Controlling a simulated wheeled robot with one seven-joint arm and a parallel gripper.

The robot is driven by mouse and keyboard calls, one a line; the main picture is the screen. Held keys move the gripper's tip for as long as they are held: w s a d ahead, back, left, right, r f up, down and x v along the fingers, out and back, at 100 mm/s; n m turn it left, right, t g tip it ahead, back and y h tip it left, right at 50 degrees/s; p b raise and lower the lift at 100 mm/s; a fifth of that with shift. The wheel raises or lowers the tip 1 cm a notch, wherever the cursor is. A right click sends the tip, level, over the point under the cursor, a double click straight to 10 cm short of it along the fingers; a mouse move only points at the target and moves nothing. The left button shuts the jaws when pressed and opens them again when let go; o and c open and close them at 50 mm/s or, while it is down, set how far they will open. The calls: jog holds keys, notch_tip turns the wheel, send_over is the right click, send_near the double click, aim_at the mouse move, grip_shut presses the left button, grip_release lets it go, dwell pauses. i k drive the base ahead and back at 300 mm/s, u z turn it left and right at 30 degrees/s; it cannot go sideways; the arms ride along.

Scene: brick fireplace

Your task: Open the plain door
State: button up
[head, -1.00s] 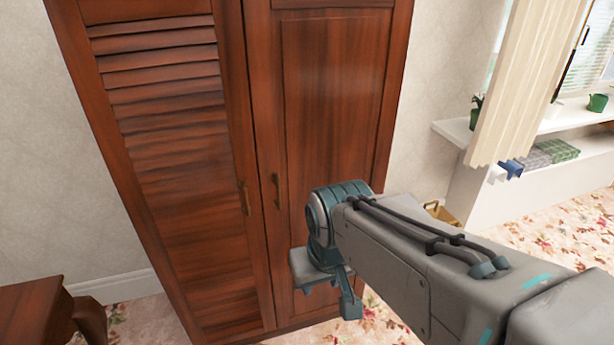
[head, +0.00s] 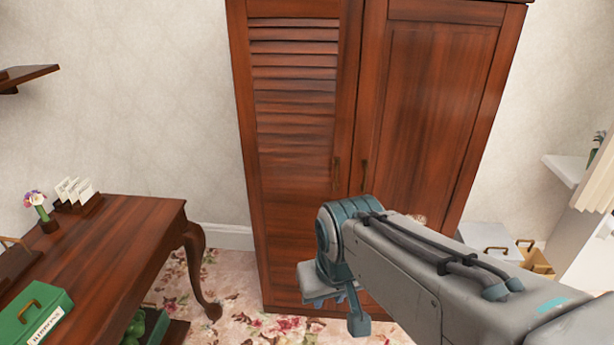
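A tall dark-wood wardrobe stands ahead with two doors, both shut. The plain door (head: 425,110) is the right one, a smooth panel in a frame. My gripper (head: 336,312) hangs pointing down in front of the wardrobe, lower in the picture than both handles. Its fingers look apart, with nothing seen between them. My arm hides the lower part of the plain door.
A wooden desk (head: 150,222) with curved legs stands at the left, bearing a green box (head: 32,318) and flowers (head: 36,203). At the right are a white box (head: 490,240), a yellow box (head: 537,262) and a shelf (head: 570,168). Flowered carpet lies clear between desk and wardrobe.

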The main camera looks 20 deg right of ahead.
aim_at(432, 75)
jog(key=u, duration=0.95)
jog(key=i, duration=0.95)
jog(key=z, duration=1)
jog(key=i, duration=0.75)
jog(key=z, duration=0.85)
